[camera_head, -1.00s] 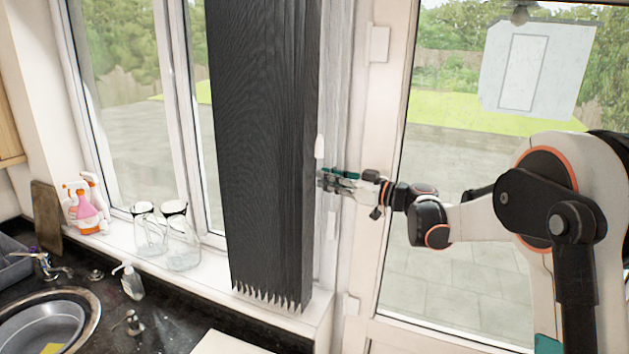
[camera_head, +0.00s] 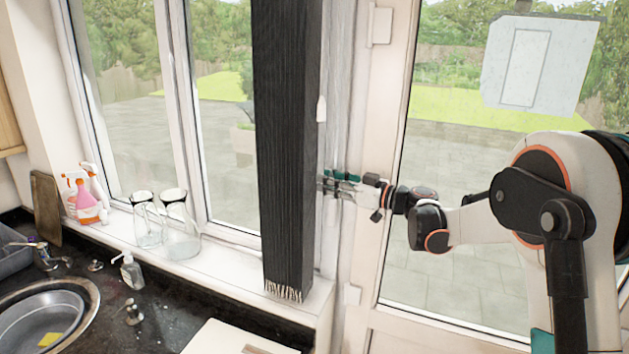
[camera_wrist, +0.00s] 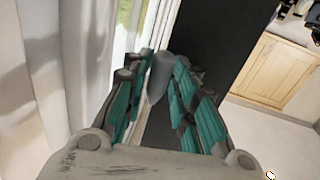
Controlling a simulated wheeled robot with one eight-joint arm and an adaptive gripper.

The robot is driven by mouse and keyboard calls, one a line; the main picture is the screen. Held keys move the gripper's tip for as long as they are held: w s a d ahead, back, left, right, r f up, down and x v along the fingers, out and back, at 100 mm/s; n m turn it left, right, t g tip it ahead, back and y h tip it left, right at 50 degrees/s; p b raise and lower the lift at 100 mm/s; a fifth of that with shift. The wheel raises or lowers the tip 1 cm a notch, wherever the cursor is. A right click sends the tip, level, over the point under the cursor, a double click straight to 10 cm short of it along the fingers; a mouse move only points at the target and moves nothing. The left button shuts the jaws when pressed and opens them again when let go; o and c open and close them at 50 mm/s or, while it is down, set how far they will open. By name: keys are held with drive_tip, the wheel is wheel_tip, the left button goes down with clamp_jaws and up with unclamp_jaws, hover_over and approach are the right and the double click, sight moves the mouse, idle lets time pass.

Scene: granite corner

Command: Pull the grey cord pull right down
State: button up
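The grey cord pull (camera_wrist: 160,78) is a small tapered piece between the fingertips of my gripper (camera_wrist: 163,62) in the wrist view. The teal-padded fingers stand apart on both sides of it, and I cannot tell whether either touches it. In the head view my gripper (camera_head: 338,185) is just right of the dark blind, and the grey pull cannot be made out. A white cord pull (camera_head: 321,108) hangs higher, at the blind's right edge. The dark vertical-slat blind (camera_head: 284,150) is bunched narrow at the window's right side.
The sill (camera_head: 225,255) below holds two glass jugs (camera_head: 180,235) and spray bottles (camera_head: 85,200) at left. A soap bottle (camera_head: 131,270) and a sink (camera_head: 45,320) are on the dark counter. A glazed door (camera_head: 470,200) stands behind my arm.

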drive_tip(key=shift+r, duration=0.1)
drive_tip(key=shift+d, duration=0.1)
drive_tip(key=v, duration=1.1)
drive_tip(key=shift+s+d, duration=0.25)
